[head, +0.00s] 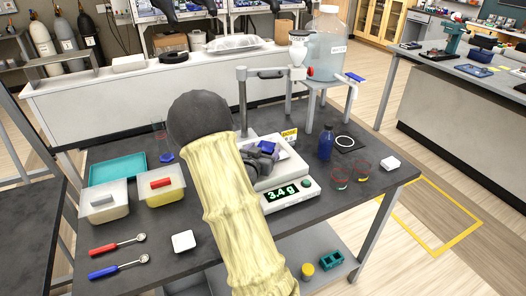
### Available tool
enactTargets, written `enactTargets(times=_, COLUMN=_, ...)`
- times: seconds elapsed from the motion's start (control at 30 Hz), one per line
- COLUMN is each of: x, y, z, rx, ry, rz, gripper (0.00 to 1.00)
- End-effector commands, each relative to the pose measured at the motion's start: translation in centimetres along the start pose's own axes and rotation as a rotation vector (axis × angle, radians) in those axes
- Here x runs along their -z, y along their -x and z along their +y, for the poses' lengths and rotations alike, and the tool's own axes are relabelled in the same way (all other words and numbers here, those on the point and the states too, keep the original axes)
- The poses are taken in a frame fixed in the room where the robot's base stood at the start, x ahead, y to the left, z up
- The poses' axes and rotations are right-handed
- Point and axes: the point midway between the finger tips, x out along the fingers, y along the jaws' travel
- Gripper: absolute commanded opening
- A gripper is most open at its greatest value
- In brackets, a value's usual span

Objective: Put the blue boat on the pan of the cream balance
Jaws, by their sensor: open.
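The cream balance (308,194) stands on the dark table, and its display reads 3.4 g. A small blue piece, which looks like the blue boat (267,146), shows at the balance's pan (291,164). My gripper (261,155) is dark grey and open, low over the pan and right beside the blue piece. The fingers and my sleeved arm hide part of the pan and the piece. I cannot tell whether the fingers touch it.
A blue bottle (326,142) and clear red-marked glasses stand to the right. A clamp stand (242,100) rises behind the balance. Lidded tubs (162,184), a teal tray (117,167), spoons (118,243) and a white dish (183,241) lie left. The front-left table top has free room.

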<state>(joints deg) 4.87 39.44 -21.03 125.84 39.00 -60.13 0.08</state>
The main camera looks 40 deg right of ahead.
Motion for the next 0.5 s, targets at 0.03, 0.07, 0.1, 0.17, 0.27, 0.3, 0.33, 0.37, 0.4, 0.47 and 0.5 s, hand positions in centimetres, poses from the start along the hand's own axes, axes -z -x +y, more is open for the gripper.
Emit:
enactTargets(times=0.03, x=0.1, y=0.0, z=0.0, rx=0.0, ry=0.0, rz=0.0, gripper=0.7)
enactTargets(times=0.07, x=0.1, y=0.0, z=0.0, rx=0.0, ry=0.0, rz=0.0, gripper=0.7)
enactTargets(times=0.1, x=0.2, y=0.0, z=0.0, rx=0.0, ry=0.0, rz=0.0, gripper=0.7)
enactTargets(times=0.17, x=0.2, y=0.3, z=-0.1, rx=0.001, ry=0.0, rz=0.0, gripper=0.7)
enactTargets(times=0.27, x=0.1, y=1.5, z=-0.1, rx=0.002, ry=0.0, rz=-0.001, gripper=0.7)
enactTargets(times=0.3, x=0.1, y=2.1, z=-0.1, rx=0.002, ry=0.0, rz=0.0, gripper=0.7)
enactTargets(times=0.33, x=0.1, y=2.7, z=-0.1, rx=0.003, ry=0.0, rz=0.0, gripper=0.7)
enactTargets(times=0.37, x=0.1, y=3.2, z=-0.1, rx=0.003, ry=0.0, rz=0.0, gripper=0.7)
enactTargets(times=0.4, x=0.1, y=4.0, z=-0.1, rx=0.004, ry=0.0, rz=-0.001, gripper=0.7)
enactTargets(times=0.47, x=0.1, y=5.2, z=-0.1, rx=0.004, ry=0.0, rz=0.0, gripper=0.7)
enactTargets(times=0.5, x=0.1, y=6.0, z=-0.1, rx=0.004, ry=0.0, rz=-0.001, gripper=0.7)
